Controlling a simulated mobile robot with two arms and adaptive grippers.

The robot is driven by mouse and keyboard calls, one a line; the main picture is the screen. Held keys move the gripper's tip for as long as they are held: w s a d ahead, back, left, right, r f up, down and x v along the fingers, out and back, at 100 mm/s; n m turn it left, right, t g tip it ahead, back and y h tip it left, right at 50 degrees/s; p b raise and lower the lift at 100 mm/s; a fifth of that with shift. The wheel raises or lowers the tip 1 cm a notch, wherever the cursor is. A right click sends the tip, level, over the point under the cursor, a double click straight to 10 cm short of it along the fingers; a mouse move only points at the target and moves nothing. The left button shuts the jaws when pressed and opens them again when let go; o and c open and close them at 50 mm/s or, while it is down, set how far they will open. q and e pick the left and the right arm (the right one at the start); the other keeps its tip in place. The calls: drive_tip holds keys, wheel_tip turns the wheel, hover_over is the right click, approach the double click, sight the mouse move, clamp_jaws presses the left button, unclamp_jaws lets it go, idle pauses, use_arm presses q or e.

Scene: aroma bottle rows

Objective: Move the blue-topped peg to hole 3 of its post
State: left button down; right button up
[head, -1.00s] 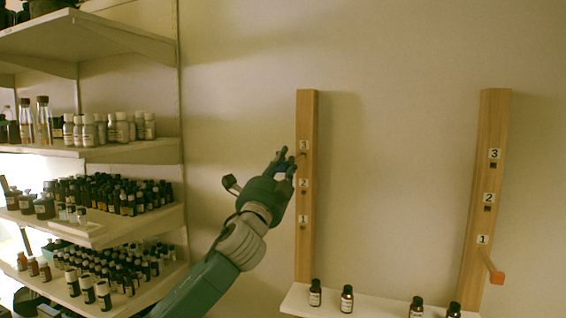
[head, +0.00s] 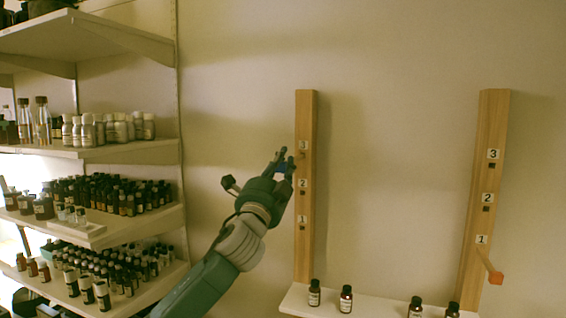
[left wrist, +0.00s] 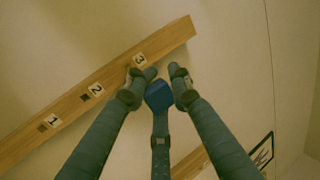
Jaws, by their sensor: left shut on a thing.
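The blue-topped peg shows as a blue head (left wrist: 159,97) between my left gripper's fingers; a small bit of blue (head: 282,168) also shows in the head view. My left gripper (head: 282,156) is shut on it, in front of the left wooden post (head: 305,255), at about the height of hole 3. In the left wrist view my fingertips (left wrist: 162,75) are near the label 3 on the post (left wrist: 70,99). The peg's shaft is hidden, so I cannot tell whether its tip is in the hole. Holes 1 and 2 of this post look empty.
The right post (head: 490,140) carries an orange-topped peg (head: 495,278) at hole 1. A white ledge (head: 375,307) with several small brown bottles runs below the posts. Shelves (head: 150,148) full of bottles stand at the left. The wall between the posts is clear.

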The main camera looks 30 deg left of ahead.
idle(0.3)
use_arm(q)
drive_tip(key=shift+w, duration=0.15)
idle(0.5)
drive_tip(key=shift+w+a, duration=0.15)
drive_tip(key=shift+w, duration=0.2)
drive_tip(key=shift+w+a+p, duration=0.15)
drive_tip(key=shift+w+a, duration=0.05)
drive_tip(key=shift+w, duration=0.6)
drive_tip(key=shift+w+a+p, duration=0.1)
drive_tip(key=shift+w+a, duration=0.05)
drive_tip(key=shift+w, duration=0.65)
drive_tip(key=shift+w+a+p, duration=0.15)
drive_tip(key=shift+w+a, duration=0.05)
drive_tip(key=shift+w, duration=0.6)
drive_tip(key=c, duration=1.4)
unclamp_jaws()
drive_tip(key=shift+c, duration=0.2)
drive_tip(key=shift+s+f, duration=0.25)
drive_tip(key=shift+s, duration=0.05)
drive_tip(key=v, duration=1.1)
